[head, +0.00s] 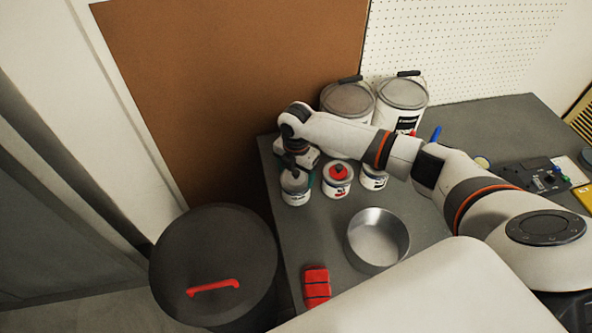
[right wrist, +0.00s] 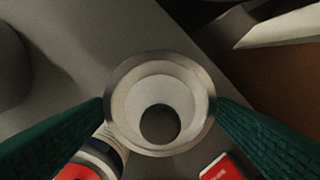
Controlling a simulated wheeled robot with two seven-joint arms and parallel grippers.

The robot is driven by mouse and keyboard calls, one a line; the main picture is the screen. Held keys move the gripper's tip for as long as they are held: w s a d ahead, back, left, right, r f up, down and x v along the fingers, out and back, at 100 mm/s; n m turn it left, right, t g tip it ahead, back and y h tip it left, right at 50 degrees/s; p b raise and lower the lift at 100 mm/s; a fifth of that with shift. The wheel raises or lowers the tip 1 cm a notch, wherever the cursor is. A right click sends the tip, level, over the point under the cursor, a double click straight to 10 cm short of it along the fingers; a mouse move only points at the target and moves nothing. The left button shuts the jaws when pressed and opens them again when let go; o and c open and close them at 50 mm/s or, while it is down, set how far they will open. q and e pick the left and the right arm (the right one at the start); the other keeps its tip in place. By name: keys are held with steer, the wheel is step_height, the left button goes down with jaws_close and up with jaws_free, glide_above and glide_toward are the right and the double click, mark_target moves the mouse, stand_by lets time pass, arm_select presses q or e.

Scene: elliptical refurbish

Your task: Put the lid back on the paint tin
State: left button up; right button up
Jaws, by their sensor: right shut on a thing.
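My right gripper (head: 295,170) reaches down over the paint tin (head: 296,198), a small white tin near the left edge of the table. In the right wrist view its green fingers (right wrist: 160,108) are shut on both sides of a round, metal-rimmed piece, which I take to be the lid (right wrist: 118,85). The lid has a pale inside and a dark round centre. In the head view it is at the top of the tin; I cannot tell whether it is seated or just above. My left gripper is not in view.
A small tin with a red top (head: 338,180) stands right of the paint tin, another (head: 374,180) beyond it. Two large pails (head: 403,95) stand behind. A metal bowl (head: 377,240) and red block (head: 317,287) are in front. A dark bin (head: 213,262) stands left of the table.

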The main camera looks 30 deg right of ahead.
stand_by(0.8)
steer(key=o, duration=0.9)
steer(key=shift+o, duration=0.2)
steer(key=shift+p, duration=0.3)
steer(key=shift+r+p, duration=3.5)
steer(key=shift+p, duration=0.1)
jaws_close()
